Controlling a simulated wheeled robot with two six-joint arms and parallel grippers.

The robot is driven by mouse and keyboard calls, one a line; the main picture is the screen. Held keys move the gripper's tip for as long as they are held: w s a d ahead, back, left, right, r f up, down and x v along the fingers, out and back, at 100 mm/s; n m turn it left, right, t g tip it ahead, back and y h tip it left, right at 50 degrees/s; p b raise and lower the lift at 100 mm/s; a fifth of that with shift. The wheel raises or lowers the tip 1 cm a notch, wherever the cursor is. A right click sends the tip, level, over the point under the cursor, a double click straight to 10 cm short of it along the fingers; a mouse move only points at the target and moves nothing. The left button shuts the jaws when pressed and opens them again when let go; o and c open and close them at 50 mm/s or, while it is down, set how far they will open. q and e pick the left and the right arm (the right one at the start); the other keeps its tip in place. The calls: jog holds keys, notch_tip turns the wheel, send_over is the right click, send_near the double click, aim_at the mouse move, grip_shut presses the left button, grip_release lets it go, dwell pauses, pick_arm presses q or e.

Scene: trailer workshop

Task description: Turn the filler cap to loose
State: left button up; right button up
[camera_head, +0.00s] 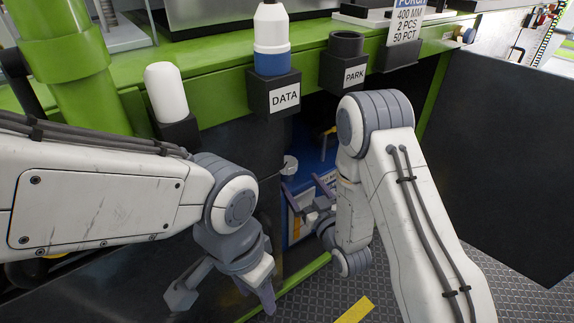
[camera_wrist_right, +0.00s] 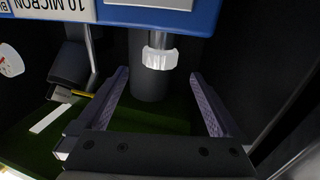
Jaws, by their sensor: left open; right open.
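A pale faceted cap-like piece (camera_wrist_right: 159,59) on a short metal stem shows in the right wrist view, under a blue body with an upside-down label. I cannot tell for certain that it is the filler cap. My right gripper (camera_wrist_right: 161,80) is open, its two fingers spread to either side of this piece and apart from it. In the head view my right gripper (camera_head: 307,190) reaches into the dark opening below the green bench, near a small grey round knob (camera_head: 290,164). My left gripper (camera_head: 222,296) is open and empty at the lower left, pointing down.
A holder marked DATA (camera_head: 285,97) carries a white and blue bottle (camera_head: 271,40). An empty holder marked PARK (camera_head: 345,73) stands to its right. A white rounded cylinder (camera_head: 166,92) is at the left. A dark panel (camera_head: 490,165) bounds the right side.

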aim_at(288, 165)
jog(key=b+x, duration=0.2)
jog(key=x, duration=0.7)
jog(key=shift+w, duration=0.3)
jog(key=c, duration=1.3)
jog(key=shift+n+y, duration=0.3)
jog(key=shift+y, duration=0.1)
jog(key=n+g+y, duration=0.2)
jog(key=y, duration=0.1)
jog(key=shift+d+n+g+y, duration=0.1)
jog(key=shift+n+g+y, duration=0.2)
jog(key=shift+n+g, duration=0.1)
jog(key=n+g+y+p, duration=0.1)
jog(key=n+g+y, duration=0.1)
jog(key=g, duration=0.1)
jog(key=n+g+y, duration=0.2)
jog(key=n+g, duration=0.1)
jog(key=shift+g+y+p, duration=0.35)
jog(key=shift+g+y, duration=0.05)
jog(key=shift+n+g, duration=0.3)
jog(key=shift+n, duration=0.1)
